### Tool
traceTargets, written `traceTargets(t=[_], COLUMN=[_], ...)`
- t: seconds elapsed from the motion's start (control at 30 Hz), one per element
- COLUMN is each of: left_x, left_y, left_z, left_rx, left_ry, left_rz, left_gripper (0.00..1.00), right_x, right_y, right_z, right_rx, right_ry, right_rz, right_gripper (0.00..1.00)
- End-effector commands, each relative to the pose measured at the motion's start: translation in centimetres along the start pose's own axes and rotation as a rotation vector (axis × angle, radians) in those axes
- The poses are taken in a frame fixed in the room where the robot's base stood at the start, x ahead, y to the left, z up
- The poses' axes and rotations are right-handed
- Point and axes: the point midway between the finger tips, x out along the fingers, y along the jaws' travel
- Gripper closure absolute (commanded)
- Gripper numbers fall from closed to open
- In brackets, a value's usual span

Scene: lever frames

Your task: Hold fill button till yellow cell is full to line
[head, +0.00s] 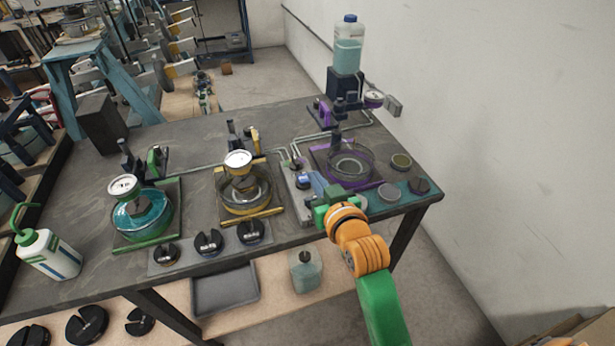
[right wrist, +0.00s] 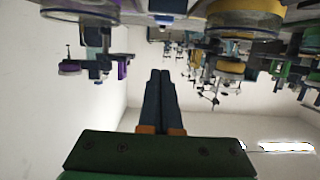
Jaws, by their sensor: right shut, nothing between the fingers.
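The yellow cell (head: 247,201) is a round clear dish on a yellow-framed base in the middle of the table, with a white-faced gauge (head: 238,159) above it. It looks mostly clear; I cannot make out its liquid level or line. My right gripper (head: 311,179) is shut and empty, its fingers over a small grey control panel (head: 296,181) right of the yellow cell. The fingers cover part of the panel, so I cannot tell which button is the fill button or whether one is pressed. The shut fingers show in the right wrist view (right wrist: 160,95). My left gripper is out of view.
A green-framed cell (head: 143,217) with teal liquid stands left, a purple-framed cell (head: 347,163) right. A reservoir bottle (head: 347,50) stands at the back. Black slotted weights (head: 208,242) line the front edge; a squeeze bottle (head: 47,253) stands at far left.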

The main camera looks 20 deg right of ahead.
Motion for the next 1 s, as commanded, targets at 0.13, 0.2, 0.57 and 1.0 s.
traceTargets(t=[0.13, 0.2, 0.57, 1.0], left_x=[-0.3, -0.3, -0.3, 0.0], left_y=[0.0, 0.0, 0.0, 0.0], left_z=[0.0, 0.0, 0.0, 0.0], left_rx=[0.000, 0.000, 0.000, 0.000], left_ry=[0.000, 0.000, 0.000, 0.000], left_rz=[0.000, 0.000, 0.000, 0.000], left_gripper=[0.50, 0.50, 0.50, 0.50], right_x=[3.3, 4.8, 7.2, 7.4], right_y=[0.0, 0.0, 0.0, 0.0], right_z=[-0.1, -0.1, 3.6, 4.4], right_rx=[0.000, 0.001, 0.000, 0.000], right_ry=[-0.001, -0.001, -0.002, -0.001], right_rz=[-0.001, 0.000, 0.000, 0.000], right_gripper=[1.00, 1.00, 1.00, 1.00])
